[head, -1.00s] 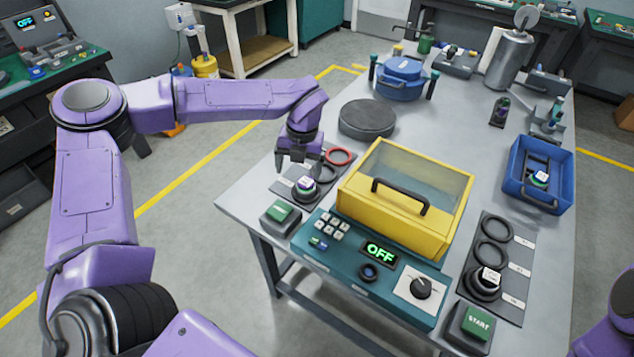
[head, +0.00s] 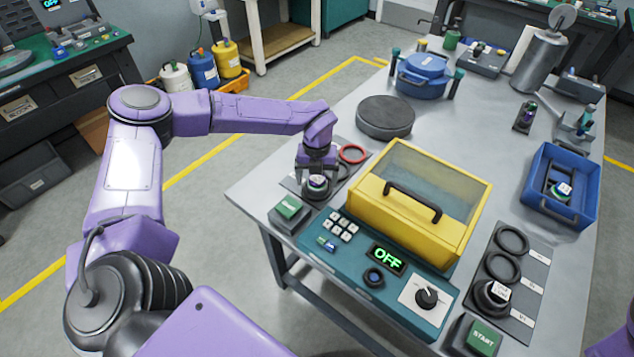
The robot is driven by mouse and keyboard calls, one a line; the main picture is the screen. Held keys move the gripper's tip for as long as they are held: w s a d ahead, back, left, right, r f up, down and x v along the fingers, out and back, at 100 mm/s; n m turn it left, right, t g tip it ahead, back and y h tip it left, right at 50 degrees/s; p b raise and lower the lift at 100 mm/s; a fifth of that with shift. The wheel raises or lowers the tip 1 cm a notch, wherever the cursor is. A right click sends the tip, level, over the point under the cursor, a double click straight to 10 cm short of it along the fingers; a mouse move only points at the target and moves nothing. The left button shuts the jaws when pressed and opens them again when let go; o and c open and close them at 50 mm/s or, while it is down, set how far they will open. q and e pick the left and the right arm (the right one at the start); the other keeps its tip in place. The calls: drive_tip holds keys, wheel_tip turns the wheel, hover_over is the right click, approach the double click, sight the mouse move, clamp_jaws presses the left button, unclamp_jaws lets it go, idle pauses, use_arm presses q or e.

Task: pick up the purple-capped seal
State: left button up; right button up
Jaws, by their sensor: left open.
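A small dark round seal with a white-labelled top and a hint of purple at its cap (head: 317,182) sits at the left side of the table, on the dark ring mat. My left gripper (head: 316,178) points down over it, open, with its fingers at either side of the cap. I cannot tell whether the fingers touch it. The fingers partly hide the seal. A similar white-topped piece (head: 499,291) stands on the right ring mat, and another (head: 564,188) lies in the blue bin (head: 570,215). My right gripper is out of view.
A red ring (head: 353,153) lies just behind my left gripper. The yellow clear-lidded box (head: 408,233) stands close on the right, behind the teal control panel (head: 340,262) reading OFF. A green-topped button box (head: 289,210) is in front. A dark round disc (head: 386,117) lies behind.

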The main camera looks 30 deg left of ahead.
use_arm(q)
drive_tip(key=c, duration=1.4)
